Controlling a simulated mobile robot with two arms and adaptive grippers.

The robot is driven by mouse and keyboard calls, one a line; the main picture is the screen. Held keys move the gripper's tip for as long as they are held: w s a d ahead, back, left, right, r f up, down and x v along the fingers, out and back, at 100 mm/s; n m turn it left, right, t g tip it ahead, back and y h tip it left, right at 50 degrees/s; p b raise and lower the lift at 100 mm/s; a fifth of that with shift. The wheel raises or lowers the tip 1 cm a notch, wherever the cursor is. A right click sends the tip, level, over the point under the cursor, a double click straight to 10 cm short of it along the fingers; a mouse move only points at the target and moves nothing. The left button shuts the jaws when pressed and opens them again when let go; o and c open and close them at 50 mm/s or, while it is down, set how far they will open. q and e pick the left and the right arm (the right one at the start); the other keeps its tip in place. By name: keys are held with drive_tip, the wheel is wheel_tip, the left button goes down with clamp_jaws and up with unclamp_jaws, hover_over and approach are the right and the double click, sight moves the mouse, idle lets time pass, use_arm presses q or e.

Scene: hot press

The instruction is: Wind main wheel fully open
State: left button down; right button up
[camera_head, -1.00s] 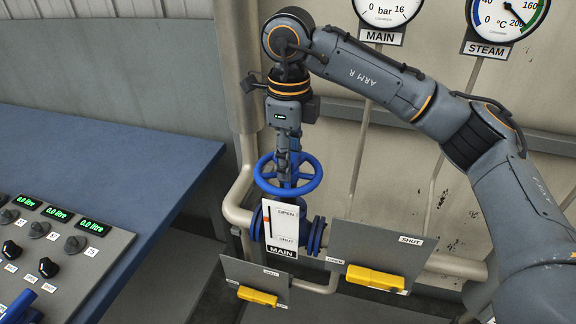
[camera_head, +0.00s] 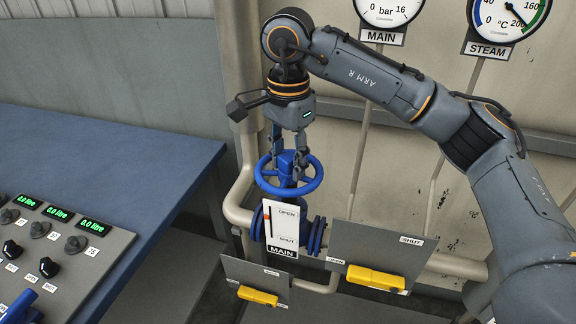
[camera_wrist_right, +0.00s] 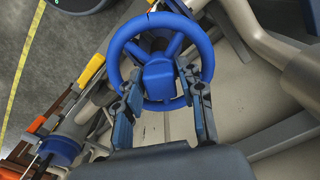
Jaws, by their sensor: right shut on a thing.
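The blue MAIN wheel (camera_head: 318,182) sits on its valve in the middle of the head view. My right gripper (camera_head: 288,168) comes down on it from above, shut on the wheel with its two fingers either side of the hub. In the right wrist view the wheel's rim (camera_wrist_right: 113,62) and hub show between and beyond the fingers (camera_wrist_right: 160,85). The white MAIN plate (camera_head: 281,226) in front reads OPEN at the top and SHUT lower down. An orange-red mark on its left edge stands nearer OPEN. My left gripper is not in view.
Below are two panels with yellow handles, one on the right (camera_head: 375,278) and one at lower left (camera_head: 257,296). Pale pipes (camera_head: 242,190) run beside the valve. A control desk (camera_head: 60,250) with dials is at left. MAIN (camera_head: 390,8) and STEAM (camera_head: 507,12) gauges hang above.

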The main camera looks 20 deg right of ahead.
drive_tip(key=n, duration=0.5)
drive_tip(key=shift+a, duration=0.15)
drive_tip(key=shift+n, duration=1)
drive_tip(key=shift+n, duration=0.4)
drive_tip(key=n, duration=0.4)
drive_tip(key=shift+r, duration=0.1)
drive_tip(key=n, duration=0.4)
